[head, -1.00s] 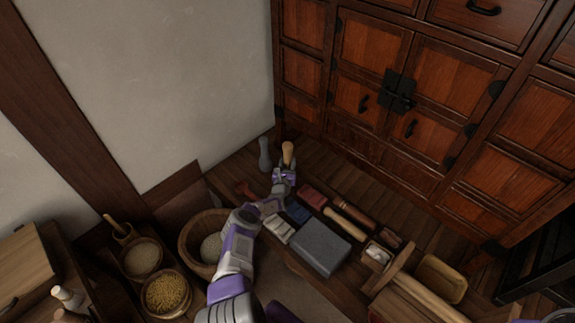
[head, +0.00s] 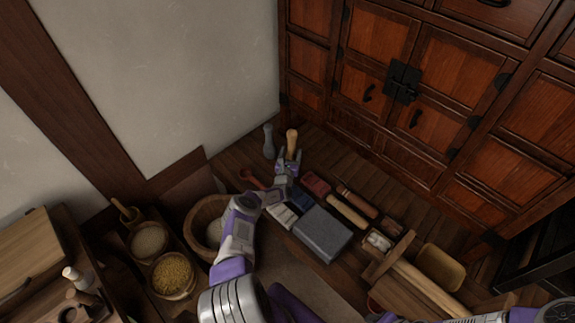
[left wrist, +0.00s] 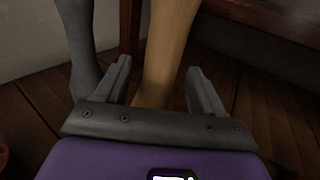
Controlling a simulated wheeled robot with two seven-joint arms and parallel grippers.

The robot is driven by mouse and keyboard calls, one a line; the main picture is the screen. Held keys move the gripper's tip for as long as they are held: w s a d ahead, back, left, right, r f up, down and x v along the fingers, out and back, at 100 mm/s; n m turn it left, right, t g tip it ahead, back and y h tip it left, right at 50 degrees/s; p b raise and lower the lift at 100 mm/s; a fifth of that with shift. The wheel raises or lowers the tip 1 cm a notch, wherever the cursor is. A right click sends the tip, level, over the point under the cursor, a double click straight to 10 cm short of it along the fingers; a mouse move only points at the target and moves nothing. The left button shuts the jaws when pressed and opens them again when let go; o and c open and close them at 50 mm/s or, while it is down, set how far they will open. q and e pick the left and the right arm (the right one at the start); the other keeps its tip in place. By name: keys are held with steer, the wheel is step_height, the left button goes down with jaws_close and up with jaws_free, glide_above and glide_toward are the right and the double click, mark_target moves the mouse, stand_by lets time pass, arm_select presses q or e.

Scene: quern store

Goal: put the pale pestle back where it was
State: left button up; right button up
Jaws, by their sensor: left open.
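The pale pestle (head: 292,140) is a tan wooden club. It stands upright on the dark plank floor near the corner of wall and cabinet, just right of a grey pestle-shaped piece (head: 268,142). My left gripper (head: 289,158) is open low at the near side of the pale pestle. In the left wrist view the pale pestle (left wrist: 170,45) rises between the spread fingers of the left gripper (left wrist: 159,70), with gaps beside it. The grey piece (left wrist: 80,45) stands just outside the left finger. The pestle's foot is partly hidden by the gripper. My right gripper does not show.
A dark grey stone block (head: 322,233), a red block (head: 316,182) and a wooden roller (head: 347,212) lie right of my left arm. A wooden bucket (head: 205,213) is left of it. The wooden cabinet (head: 420,90) rises behind.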

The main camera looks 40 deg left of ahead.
arm_select(q)
steer(key=p+v, duration=0.5)
steer(key=v, duration=0.5)
steer(key=shift+s, duration=0.25)
